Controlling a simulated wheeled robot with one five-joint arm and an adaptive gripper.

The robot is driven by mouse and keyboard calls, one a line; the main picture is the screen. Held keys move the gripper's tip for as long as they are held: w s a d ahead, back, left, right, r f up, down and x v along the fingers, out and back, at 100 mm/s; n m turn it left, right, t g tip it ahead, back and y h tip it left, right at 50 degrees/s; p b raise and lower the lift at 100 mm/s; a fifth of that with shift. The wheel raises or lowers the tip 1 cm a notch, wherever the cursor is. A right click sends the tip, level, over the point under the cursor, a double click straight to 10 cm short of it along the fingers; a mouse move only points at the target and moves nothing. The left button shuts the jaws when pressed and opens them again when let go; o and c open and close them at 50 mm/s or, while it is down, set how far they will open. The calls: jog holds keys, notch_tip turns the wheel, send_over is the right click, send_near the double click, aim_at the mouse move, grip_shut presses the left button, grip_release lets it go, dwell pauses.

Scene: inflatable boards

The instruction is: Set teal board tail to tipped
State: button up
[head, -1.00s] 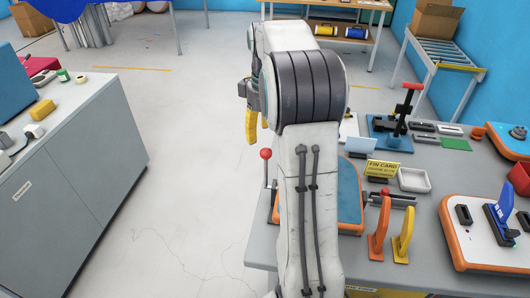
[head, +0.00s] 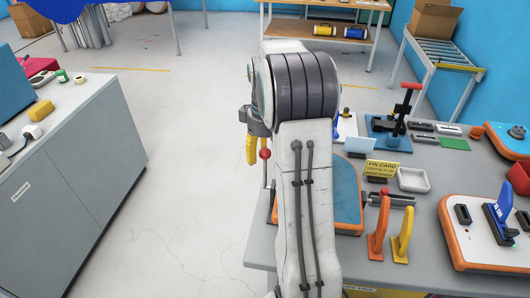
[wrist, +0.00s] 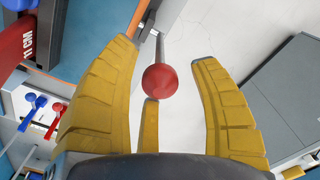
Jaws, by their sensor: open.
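A board with a blue-teal top and orange rim (head: 347,190) lies on the grey table, partly hidden behind my arm. A lever with a red ball knob (head: 265,154) stands at the table's left edge beside this board. In the wrist view the red knob (wrist: 159,80) is on a thin grey rod, between the yellow fingers of my gripper (wrist: 163,52). The fingers are open, with a visible gap on both sides of the knob. In the head view my gripper (head: 251,150) is just left of the knob. I cannot tell which part is the board's tail.
Orange and yellow upright fins (head: 402,235), a yellow fin card (head: 382,169) and a white tray (head: 413,180) stand right of my arm. A white board with a blue fin (head: 490,232) is farther right. Open floor lies between the table and a grey cabinet (head: 75,185).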

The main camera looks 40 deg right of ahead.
grip_shut()
jog(key=shift+s+a+f+b, duration=0.2)
jog(key=shift+s+a+b, duration=0.35)
jog(key=shift+s+a, duration=0.15)
jog(key=shift+s+a+f+b, duration=0.2)
jog(key=shift+s+a+b, duration=0.35)
jog(key=shift+a, duration=0.1)
jog(key=shift+s+a+f+b, duration=0.2)
jog(key=shift+s+a+b, duration=0.3)
jog(key=shift+s+a, duration=0.2)
jog(key=shift+c, duration=1.3)
grip_release()
jog(key=shift+a, duration=0.1)
jog(key=shift+o, duration=1.3)
jog(key=shift+w, duration=0.1)
jog(key=shift+r, duration=0.15)
notch_tip(320, 180, up, 12)
